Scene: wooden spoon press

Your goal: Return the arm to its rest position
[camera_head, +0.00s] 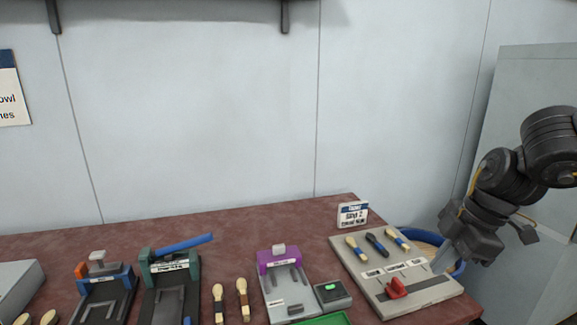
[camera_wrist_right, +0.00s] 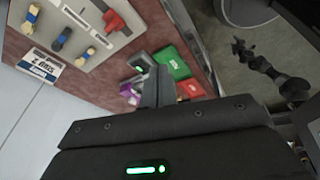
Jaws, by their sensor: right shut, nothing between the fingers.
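The board carries a red slider knob (camera_head: 396,288) and several small brushes or spoons (camera_head: 377,244). The red knob also shows in the wrist view (camera_wrist_right: 115,21), apart from the fingers. My left gripper is not in view.
A purple-topped device (camera_head: 278,262), a small box with a green light (camera_head: 332,294) and a green tray (camera_head: 322,319) stand mid-table. Two presses (camera_head: 170,279) (camera_head: 103,286) stand left. A sign (camera_head: 352,215) stands behind the board. The table's back strip (camera_head: 250,226) is clear.

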